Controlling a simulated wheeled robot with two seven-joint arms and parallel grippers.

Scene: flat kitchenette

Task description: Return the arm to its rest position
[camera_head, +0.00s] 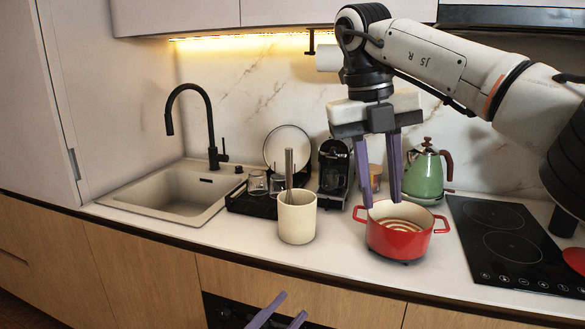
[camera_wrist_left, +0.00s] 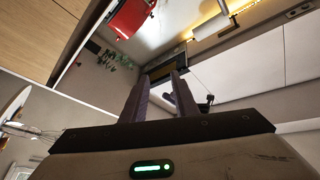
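My right gripper (camera_head: 381,205) reaches down from the right arm in the head view. Its two purple fingers are apart, with no object seen between them. The tips are close to the rim of a red pot (camera_head: 398,243); I cannot tell whether they touch it. My left gripper (camera_head: 283,305) shows only as two purple fingers at the bottom edge, in front of the counter. In the left wrist view its fingers (camera_wrist_left: 164,77) are apart and empty. A red object (camera_wrist_left: 128,18) shows at the top of that view. The left arm is out of the head view.
A cream crock (camera_head: 297,222) with a whisk stands left of the pot. A green kettle (camera_head: 424,176) stands behind it, and a black hob (camera_head: 505,243) lies to the right. A sink (camera_head: 170,193) is at the left. The counter front (camera_head: 140,265) is below the worktop.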

